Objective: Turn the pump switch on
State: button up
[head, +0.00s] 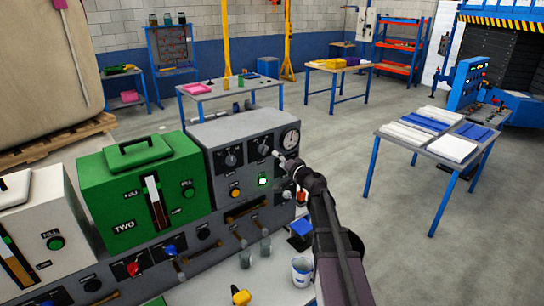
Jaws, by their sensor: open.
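Below are a yellow button (235,193) and a lit green button (264,181). Labels are too small to read, so I cannot tell which control is the pump switch. My gripper (279,157) is open, in front of the box's right side, below the gauge. The wrist hides part of the lower right panel.
A green machine (120,185) marked TWO and a white one (30,235) stand left of the box. Levers and red and blue valves line the console front. A white bucket (301,271) and glass jars are beside my arm. Tables stand behind, with open floor between.

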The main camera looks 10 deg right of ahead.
jog(key=shift+v, duration=1.75)
jog(key=s+a+f+n+g+b, duration=0.2)
jog(key=s+a+f+n+g, duration=0.4)
jog(key=s+a+f+g, duration=0.5)
jog(key=s+d+f+g+h+b, duration=0.1)
jog(key=s+f+g+h, duration=0.1)
jog(key=s+f, duration=0.4)
jog(key=s+d+f+n+g+h+b, duration=0.1)
jog(key=s+f+g+h, duration=0.2)
jog(key=s, duration=0.8)
notch_tip(320, 180, down, 3)
jog(key=shift+r+g+h, duration=0.1)
jog(key=shift+g+h, duration=0.2)
jog(key=shift+h, duration=0.7)
